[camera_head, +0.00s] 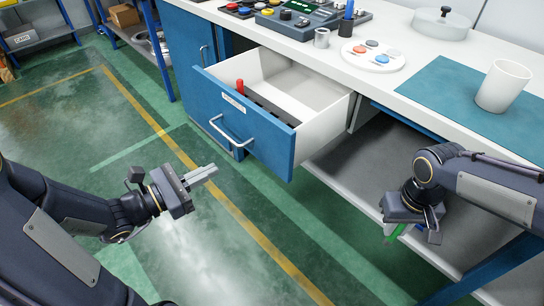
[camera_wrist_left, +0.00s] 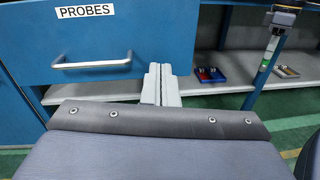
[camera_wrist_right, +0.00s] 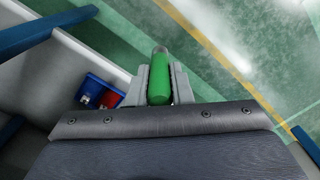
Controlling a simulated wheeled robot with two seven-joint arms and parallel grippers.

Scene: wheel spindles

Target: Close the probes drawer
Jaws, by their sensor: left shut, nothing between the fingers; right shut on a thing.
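The probes drawer (camera_head: 245,122) has a blue front with a bar handle (camera_head: 230,132) and stands well open from the bench. The left wrist view shows its PROBES label (camera_wrist_left: 86,11) and its handle (camera_wrist_left: 92,62). A red-topped item (camera_head: 240,86) and a dark strip lie inside. My left gripper (camera_head: 208,172) is shut and empty, in front of and below the drawer front, apart from the handle. My right gripper (camera_head: 402,222) is shut on a green-handled tool (camera_wrist_right: 159,76), right of the drawer near the lower shelf.
The bench top holds a control box (camera_head: 297,20), a white dish of coloured buttons (camera_head: 373,56), and a white cup (camera_head: 503,86) on a blue mat (camera_head: 450,95). Blue and red small bins (camera_wrist_right: 98,92) sit on the lower shelf. The floor before the drawer is clear.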

